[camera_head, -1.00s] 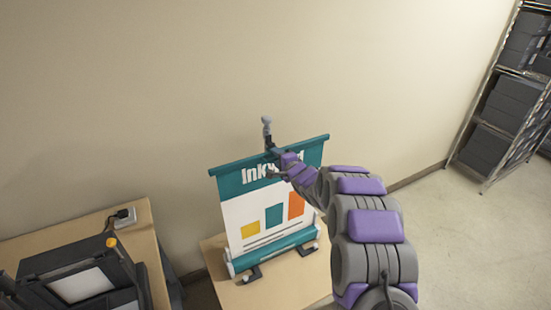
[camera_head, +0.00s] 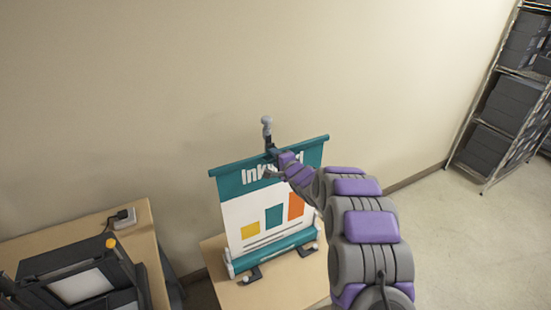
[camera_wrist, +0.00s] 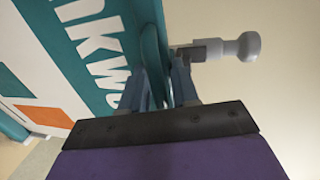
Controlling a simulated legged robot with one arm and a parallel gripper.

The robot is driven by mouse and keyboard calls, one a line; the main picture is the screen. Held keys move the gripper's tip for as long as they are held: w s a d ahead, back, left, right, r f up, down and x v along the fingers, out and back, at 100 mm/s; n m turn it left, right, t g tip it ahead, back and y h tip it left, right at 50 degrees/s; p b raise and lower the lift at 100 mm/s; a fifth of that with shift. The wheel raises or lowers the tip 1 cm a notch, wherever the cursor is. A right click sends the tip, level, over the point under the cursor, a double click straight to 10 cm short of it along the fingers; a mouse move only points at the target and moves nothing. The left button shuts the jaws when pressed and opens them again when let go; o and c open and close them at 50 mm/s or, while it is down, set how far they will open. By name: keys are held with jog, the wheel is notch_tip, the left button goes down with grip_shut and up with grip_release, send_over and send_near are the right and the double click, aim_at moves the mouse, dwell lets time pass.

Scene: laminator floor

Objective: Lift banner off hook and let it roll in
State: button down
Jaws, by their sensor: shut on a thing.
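The banner (camera_head: 254,208) stands extended above its base (camera_head: 274,250) on a small wooden table. It is white with teal bands and coloured blocks. Its teal top bar (camera_head: 230,167) is up at the grey hook (camera_head: 267,132). My gripper (camera_head: 273,163) is at the middle of the top bar, just below the hook. In the wrist view my gripper (camera_wrist: 160,90) is shut on the top bar (camera_wrist: 151,60), with a finger on each side. The hook (camera_wrist: 225,48) is just beyond the bar; whether they touch is unclear.
A wooden bench (camera_head: 135,225) at left holds a dark machine (camera_head: 75,275) and a power plug (camera_head: 123,217). A metal rack (camera_head: 500,110) with dark boxes stands at far right. The wall is bare behind the banner, and the floor at right is clear.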

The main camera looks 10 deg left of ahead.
jog(key=shift+d, duration=0.2)
notch_tip(320, 180, up, 5)
jog(key=p, duration=0.5)
jog(key=shift+w+d+f, duration=0.1)
jog(key=shift+f, duration=0.1)
jog(key=c, duration=1.2)
grip_release()
jog(key=shift+r, duration=0.1)
jog(key=shift+o, duration=0.2)
jog(key=shift+d, duration=0.4)
jog(key=shift+a, duration=0.3)
jog(key=shift+s, duration=0.2)
